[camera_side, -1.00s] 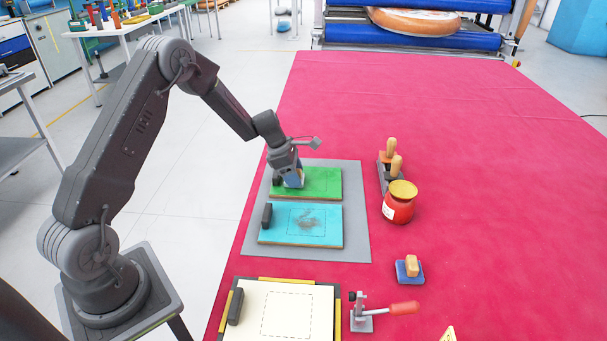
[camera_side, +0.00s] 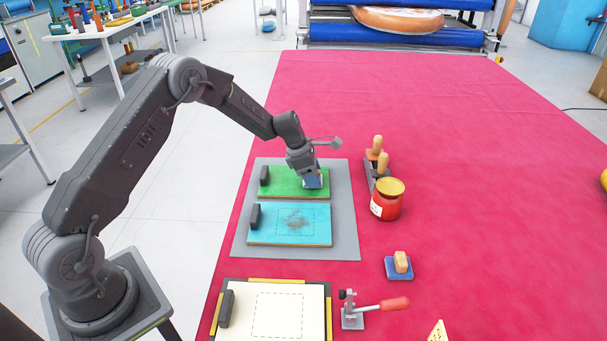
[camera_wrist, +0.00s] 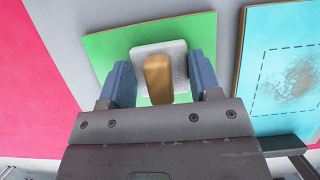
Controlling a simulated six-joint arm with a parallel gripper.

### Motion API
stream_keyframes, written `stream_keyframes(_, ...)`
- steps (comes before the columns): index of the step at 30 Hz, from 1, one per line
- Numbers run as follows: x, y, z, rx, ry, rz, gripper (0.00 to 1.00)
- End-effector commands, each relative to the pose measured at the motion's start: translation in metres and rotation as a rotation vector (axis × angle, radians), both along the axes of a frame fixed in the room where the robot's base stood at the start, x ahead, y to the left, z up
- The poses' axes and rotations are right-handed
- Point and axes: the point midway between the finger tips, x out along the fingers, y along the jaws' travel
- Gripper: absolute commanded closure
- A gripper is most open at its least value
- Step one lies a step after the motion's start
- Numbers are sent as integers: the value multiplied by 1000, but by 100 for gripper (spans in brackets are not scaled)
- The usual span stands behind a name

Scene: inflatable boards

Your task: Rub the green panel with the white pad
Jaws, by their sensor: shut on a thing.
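The green panel (camera_side: 283,184) lies flat on a grey mat, with a dark block at its left end. It also shows in the wrist view (camera_wrist: 108,45). The white pad (camera_wrist: 163,47) has a wooden handle (camera_wrist: 158,75) and lies over the green panel, seemingly flat against it. My gripper (camera_wrist: 162,80) is shut on the handle, with a blue finger on each side. In the side view my gripper (camera_side: 312,178) is over the right part of the green panel and hides most of the pad. The panel's surface under the pad is hidden.
A blue panel (camera_side: 263,225) with a dark smudge in a dashed square lies nearer on the grey mat (camera_side: 347,235). To the right are a red jar (camera_side: 387,203), wooden-handled tools (camera_side: 380,158) and a blue pad (camera_side: 399,270). A cream board (camera_side: 245,315) and clamp (camera_side: 352,315) lie in front.

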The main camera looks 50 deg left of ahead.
Motion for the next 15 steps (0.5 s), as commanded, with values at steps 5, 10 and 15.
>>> stream_keyframes(5, 6, -6, 8, 0, -2, -1, 65)
stream_keyframes(10, 5, -6, 31, 1, 0, 0, 65)
stream_keyframes(15, 5, -6, 47, 1, -1, 0, 65)
